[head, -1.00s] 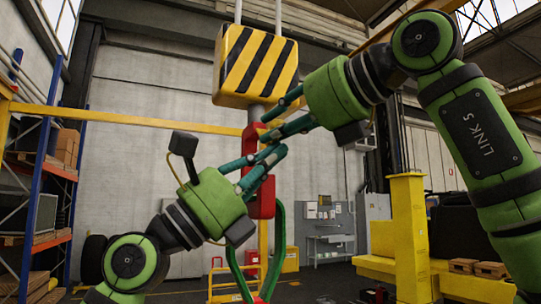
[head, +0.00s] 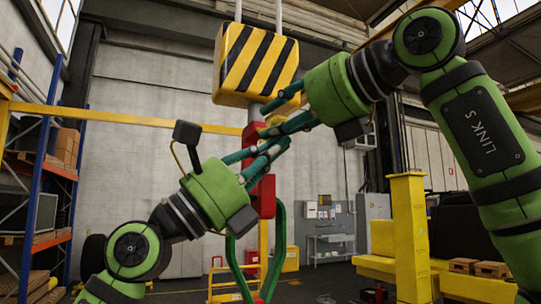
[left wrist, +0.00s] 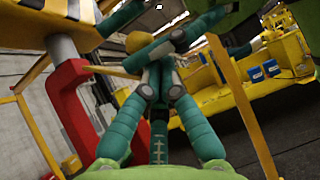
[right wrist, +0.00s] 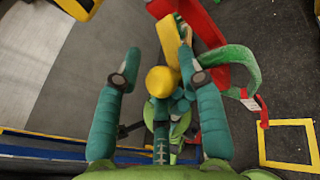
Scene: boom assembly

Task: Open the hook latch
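The red hook (head: 262,195) hangs below the yellow and black striped block. Its latch is a yellow bar with a rounded end (right wrist: 162,80) in the right wrist view; in the left wrist view the yellow end (left wrist: 138,42) shows just past the left fingertips. My left gripper (head: 280,143) is beside the hook, its teal fingers drawn together at the latch end. The exact contact is partly hidden. My right gripper (right wrist: 165,65) is open, its fingers wide apart with the latch between them and touching neither. In the head view the right fingers are just above the left ones.
The striped block (head: 256,65) is close above the right fingers. A green sling (head: 279,235) hangs from the hook. Shelves (head: 40,200) stand at the left and a yellow post (head: 409,235) at the right. The two grippers are very close together.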

